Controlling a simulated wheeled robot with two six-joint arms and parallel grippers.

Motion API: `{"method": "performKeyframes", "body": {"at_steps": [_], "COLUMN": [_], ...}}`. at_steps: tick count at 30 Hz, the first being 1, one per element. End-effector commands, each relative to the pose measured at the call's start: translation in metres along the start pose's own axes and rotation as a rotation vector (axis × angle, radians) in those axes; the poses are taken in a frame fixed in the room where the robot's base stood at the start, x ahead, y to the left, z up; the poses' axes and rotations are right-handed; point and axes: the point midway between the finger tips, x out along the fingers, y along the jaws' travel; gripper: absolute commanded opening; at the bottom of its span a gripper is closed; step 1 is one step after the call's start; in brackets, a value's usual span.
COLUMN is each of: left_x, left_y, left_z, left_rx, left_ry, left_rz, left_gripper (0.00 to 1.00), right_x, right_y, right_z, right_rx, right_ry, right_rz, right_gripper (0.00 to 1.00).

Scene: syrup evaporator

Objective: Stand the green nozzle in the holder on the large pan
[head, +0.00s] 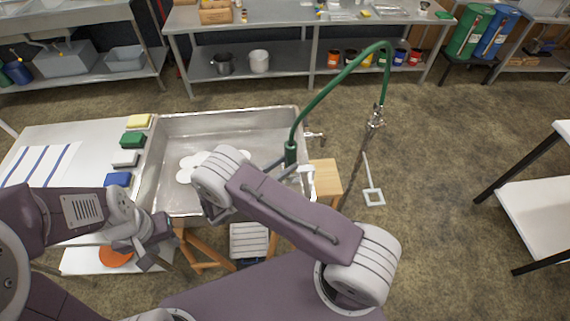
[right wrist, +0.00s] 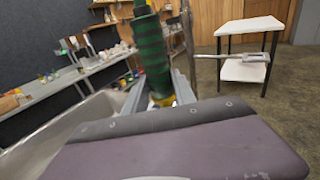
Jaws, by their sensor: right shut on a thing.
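The large pan (head: 215,114) is a wide metal tray in the middle of the head view. The green nozzle (head: 290,154) hangs upright on a green hose near the pan's right side. In the right wrist view the nozzle (right wrist: 151,45) is dark green and ribbed, with a yellow part low down. My right gripper (right wrist: 160,92) is shut on it, one finger on each side; my forearm mostly hides this gripper in the head view. I cannot clearly make out the holder. My left gripper (head: 145,248) is low at the left, apart from the nozzle; its jaw opening is unclear.
The green hose (head: 335,82) arches to a stand (head: 375,117) on the right. A small metal tap (head: 315,135) juts from the pan's right side. A wooden stool (head: 326,176) stands nearby.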

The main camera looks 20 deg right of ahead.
Motion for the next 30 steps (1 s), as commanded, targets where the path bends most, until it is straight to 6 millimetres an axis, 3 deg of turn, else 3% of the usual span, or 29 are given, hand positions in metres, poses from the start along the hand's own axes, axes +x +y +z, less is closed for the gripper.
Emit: {"method": "performKeyframes", "body": {"at_steps": [12,13,15,30], "left_x": [0.0001,0.0001,0.0001,-0.0003], "left_y": [0.0,0.0,0.0,0.0], "left_z": [0.0,0.0,0.0,-0.0001], "left_rx": [0.0,0.0,0.0,0.0], "left_ry": [0.0,0.0,0.0,0.0], "left_rz": [0.0,0.0,0.0,0.0], "left_gripper": [0.36,0.36,0.36,0.36], "right_x": [0.0,-0.0001,0.0,-0.0021], "right_y": [0.0002,0.0002,0.0002,-0.0025], "right_z": [0.0004,0.0004,0.0003,0.0003], "right_rx": [0.0,0.0,0.0,0.001], "right_ry": [-0.001,-0.001,-0.001,0.0], "right_rz": [0.0,0.0,0.0,-0.004], "right_gripper": [0.0,0.4,0.57,0.57]}}
